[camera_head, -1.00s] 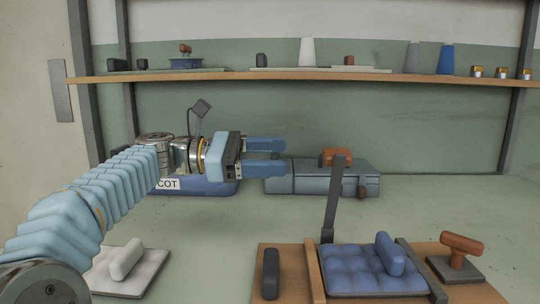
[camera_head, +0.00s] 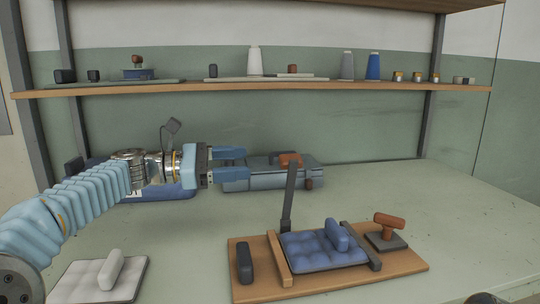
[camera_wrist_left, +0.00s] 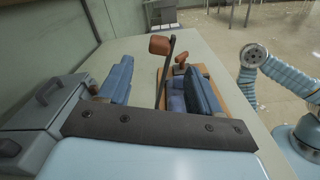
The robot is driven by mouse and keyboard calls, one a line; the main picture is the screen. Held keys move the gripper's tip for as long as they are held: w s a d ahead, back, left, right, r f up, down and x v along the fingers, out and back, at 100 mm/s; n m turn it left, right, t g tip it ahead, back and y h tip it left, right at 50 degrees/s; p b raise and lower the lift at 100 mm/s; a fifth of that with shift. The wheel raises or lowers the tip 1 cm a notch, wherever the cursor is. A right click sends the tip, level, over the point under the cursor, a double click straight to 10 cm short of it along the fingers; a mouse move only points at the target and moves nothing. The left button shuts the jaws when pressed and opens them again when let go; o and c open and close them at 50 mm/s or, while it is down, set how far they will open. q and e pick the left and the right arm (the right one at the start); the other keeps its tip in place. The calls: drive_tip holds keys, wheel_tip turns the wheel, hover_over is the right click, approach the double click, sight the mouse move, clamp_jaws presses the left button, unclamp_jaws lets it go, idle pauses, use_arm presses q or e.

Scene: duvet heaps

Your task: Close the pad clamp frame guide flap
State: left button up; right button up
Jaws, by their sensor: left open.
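The clamp is a wooden board (camera_head: 330,288) with a blue quilted pad (camera_head: 305,250) on it. The guide flap (camera_head: 290,200) is a dark bar standing nearly upright, with a red-brown knob (camera_head: 290,160) at its top. The knob also shows in the left wrist view (camera_wrist_left: 160,45), ahead of and between the fingers in the picture. My left gripper (camera_head: 240,168) is open and empty, pointing right, a little left of the knob and apart from it. Its blue fingers (camera_wrist_left: 160,85) show in the wrist view. My right gripper does not show; part of my right arm shows in the wrist view.
A grey case (camera_head: 270,182) lies behind the fingers. A blue bin (camera_head: 170,193) is beneath my left wrist. A white pad (camera_head: 100,280) lies at front left, and a red-brown handle (camera_head: 389,222) stands on the board's right. A shelf (camera_head: 270,88) runs behind. The right tabletop is clear.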

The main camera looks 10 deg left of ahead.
sight(280, 161)
use_arm(q)
drive_tip(key=p+x, duration=0.1)
drive_tip(key=x, duration=1.1)
drive_tip(key=shift+d, duration=0.1)
clamp_jaws()
drive_tip(key=shift+s+f, duration=0.1)
